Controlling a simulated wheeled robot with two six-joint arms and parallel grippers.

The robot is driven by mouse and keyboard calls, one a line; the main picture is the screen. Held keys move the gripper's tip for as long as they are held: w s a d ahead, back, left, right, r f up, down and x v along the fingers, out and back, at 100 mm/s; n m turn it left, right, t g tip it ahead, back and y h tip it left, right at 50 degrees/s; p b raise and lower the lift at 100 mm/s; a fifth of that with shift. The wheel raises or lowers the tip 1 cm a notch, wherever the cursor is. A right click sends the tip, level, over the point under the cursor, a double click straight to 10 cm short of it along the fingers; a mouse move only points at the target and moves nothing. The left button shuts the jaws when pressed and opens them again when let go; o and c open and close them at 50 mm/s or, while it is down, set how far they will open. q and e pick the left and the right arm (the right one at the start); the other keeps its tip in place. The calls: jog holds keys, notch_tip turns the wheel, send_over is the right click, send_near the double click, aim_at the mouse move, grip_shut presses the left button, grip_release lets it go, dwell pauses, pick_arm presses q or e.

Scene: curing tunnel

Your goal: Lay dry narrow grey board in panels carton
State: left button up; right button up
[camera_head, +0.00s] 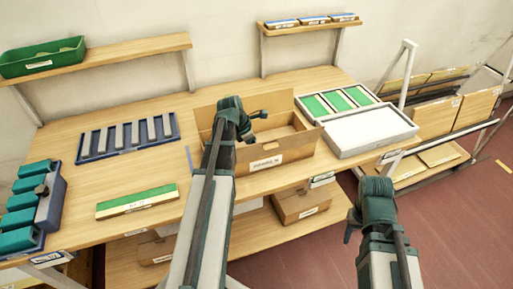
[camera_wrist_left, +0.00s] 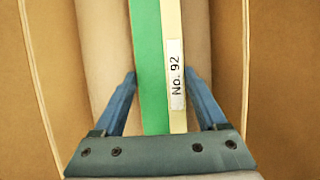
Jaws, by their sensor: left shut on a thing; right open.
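The open cardboard carton (camera_head: 290,151) stands mid-table with a label on its front; its wording is too small to read. My left gripper (camera_head: 257,114) is over it. In the left wrist view, the left gripper (camera_wrist_left: 160,85) is shut on a narrow board (camera_wrist_left: 150,50) with a green face and a cream side labelled "No. 92"; I see no grey on it. Brown cardboard (camera_wrist_left: 285,90) shows on both sides. The board is hidden in the head view. Several narrow grey boards stand in a blue rack (camera_head: 84,156) at the left. My right gripper (camera_head: 350,224) is open and empty, right of the table.
A green and cream board (camera_head: 138,202) lies on the table's front left. Teal blocks (camera_head: 18,217) stand at the left edge. A grey tray (camera_head: 372,146) and a frame of green panels (camera_head: 340,100) sit right of the carton. Closed cartons (camera_head: 300,203) are on the lower shelf.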

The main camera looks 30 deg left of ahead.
pick_arm(q)
jog(key=shift+f+b, duration=0.4)
jog(key=shift+f, duration=0.05)
jog(key=o, duration=1.4)
jog(key=shift+r, duration=0.15)
jog(key=p+v, duration=1.2)
jog(key=v, duration=0.1)
jog(key=shift+s+r+p, duration=0.15)
jog(key=shift+r+p, duration=0.15)
jog(key=shift+p, duration=0.1)
jog(key=shift+a, duration=0.1)
